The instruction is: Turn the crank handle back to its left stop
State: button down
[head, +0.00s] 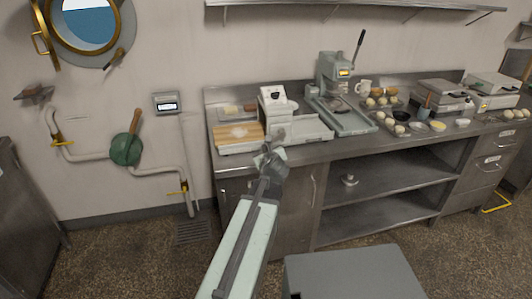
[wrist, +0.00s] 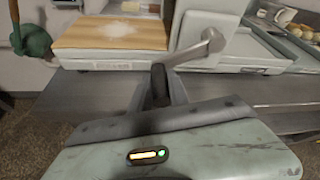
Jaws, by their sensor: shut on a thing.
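The crank handle shows in the wrist view as a pale metal crank arm (wrist: 190,50) running from a round hub (wrist: 212,38) down and left to a dark upright grip (wrist: 158,78). The hub is at the front of a white machine (wrist: 208,18), which stands on the counter in the head view (head: 273,98). My gripper (wrist: 160,92) is shut on the dark grip, with a finger on each side. In the head view my gripper (head: 268,160) is at the counter's front edge, and it hides much of the crank. The grip's lower end is hidden between the fingers.
A scale with a floury wooden board (head: 238,133) stands left of the machine. A pale tray (head: 300,130) and a lever press (head: 335,75) stand to the right. Several dough balls and bowls lie farther right. Open shelves (head: 385,178) are below the counter.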

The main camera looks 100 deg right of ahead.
jog(key=shift+w+f, duration=0.15)
jog(key=c, duration=1.3)
grip_release()
jog(key=shift+o, duration=0.2)
